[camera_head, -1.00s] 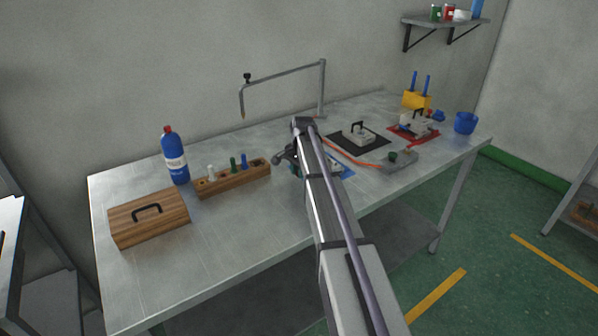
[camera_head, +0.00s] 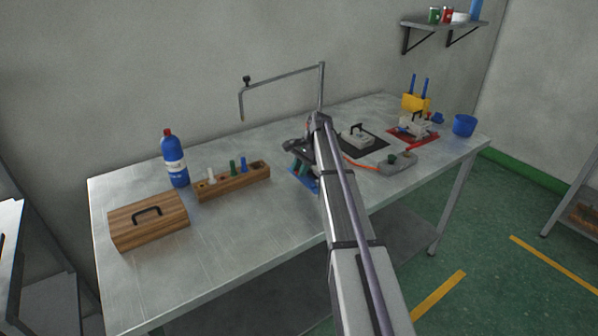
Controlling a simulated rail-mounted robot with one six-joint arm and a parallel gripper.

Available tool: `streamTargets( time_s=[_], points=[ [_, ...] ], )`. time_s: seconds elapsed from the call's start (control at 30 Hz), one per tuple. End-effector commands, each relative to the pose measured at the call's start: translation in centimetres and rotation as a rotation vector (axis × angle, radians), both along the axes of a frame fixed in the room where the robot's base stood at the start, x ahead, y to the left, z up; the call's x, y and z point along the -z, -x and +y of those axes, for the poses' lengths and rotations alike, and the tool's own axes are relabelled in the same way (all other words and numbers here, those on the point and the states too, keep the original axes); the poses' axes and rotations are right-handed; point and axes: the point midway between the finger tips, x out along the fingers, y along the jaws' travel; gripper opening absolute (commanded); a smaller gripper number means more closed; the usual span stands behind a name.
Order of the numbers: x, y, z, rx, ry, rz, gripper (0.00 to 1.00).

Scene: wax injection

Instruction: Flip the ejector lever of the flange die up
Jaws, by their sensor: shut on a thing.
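A die sits on a blue mat (camera_head: 305,183) near the middle of the table, mostly hidden by my arm and gripper. My gripper (camera_head: 296,152) is low over this mat and shut, at the die's ejector lever; the jaws' contact is too small and covered to see clearly. The lever's exact angle cannot be told. A second grey die (camera_head: 357,140) with a black handle sits on a black mat (camera_head: 372,149). A third die (camera_head: 414,124) sits on a red mat (camera_head: 404,137). No label shows which is the flange die.
A wooden rack (camera_head: 232,182) with coloured pegs, a blue bottle (camera_head: 174,163) and a wooden box (camera_head: 148,222) stand left. A grey frame (camera_head: 285,76) rises behind my gripper. A grey block (camera_head: 398,165), blue cup (camera_head: 464,125) and yellow holder (camera_head: 416,102) are right.

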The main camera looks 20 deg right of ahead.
Motion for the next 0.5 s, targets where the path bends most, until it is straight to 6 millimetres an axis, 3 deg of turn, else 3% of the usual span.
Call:
streamTargets(
  time_s=[0.5],
  points=[
    [-0.56,-0.08,-0.38,0.001,-0.115,0.017,0.00]
  ],
)
